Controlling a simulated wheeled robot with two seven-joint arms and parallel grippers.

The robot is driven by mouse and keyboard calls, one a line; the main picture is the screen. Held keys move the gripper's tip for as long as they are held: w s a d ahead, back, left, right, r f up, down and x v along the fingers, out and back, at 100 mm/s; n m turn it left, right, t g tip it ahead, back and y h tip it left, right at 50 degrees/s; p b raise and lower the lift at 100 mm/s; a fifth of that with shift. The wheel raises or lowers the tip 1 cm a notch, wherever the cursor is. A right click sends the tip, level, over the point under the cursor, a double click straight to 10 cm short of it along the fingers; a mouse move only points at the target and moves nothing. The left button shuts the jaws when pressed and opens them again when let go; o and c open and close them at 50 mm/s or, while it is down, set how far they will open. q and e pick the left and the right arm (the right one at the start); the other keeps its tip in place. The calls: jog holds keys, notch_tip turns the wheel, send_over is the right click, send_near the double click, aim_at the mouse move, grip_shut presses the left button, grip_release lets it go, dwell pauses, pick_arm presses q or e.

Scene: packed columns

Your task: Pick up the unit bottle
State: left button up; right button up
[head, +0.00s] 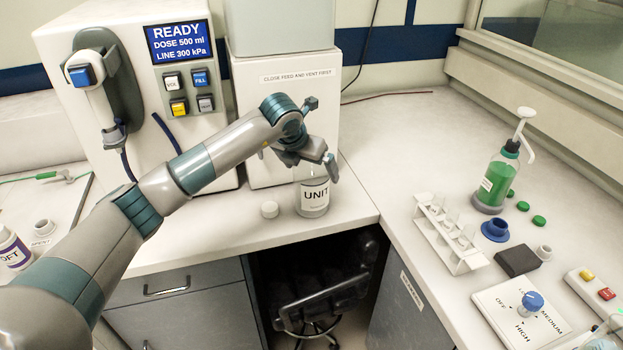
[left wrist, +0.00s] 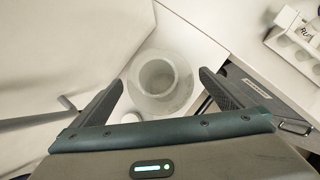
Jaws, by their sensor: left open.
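The unit bottle (head: 314,201) is a clear, wide bottle with a white UNIT label. It stands upright near the front edge of the back counter, in front of the white machine. My left gripper (head: 317,165) is at the top of the bottle and hides part of its neck. In the left wrist view, the round open mouth of the bottle (left wrist: 157,78) lies between the two spread fingers of the left gripper (left wrist: 162,80), with a gap on both sides. My right gripper is not in view.
A small white cap (head: 269,209) lies left of the bottle. The machine marked CLOSE FEED AND VENT FIRST (head: 296,120) stands close behind. A test tube rack (head: 452,235) and a green pump bottle (head: 495,180) stand on the right counter. The counter right of the bottle is clear.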

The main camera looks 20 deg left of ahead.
pick_arm(q)
jog(key=shift+x, duration=0.85)
jog(key=c, duration=1.2)
jog(key=shift+r, duration=0.15)
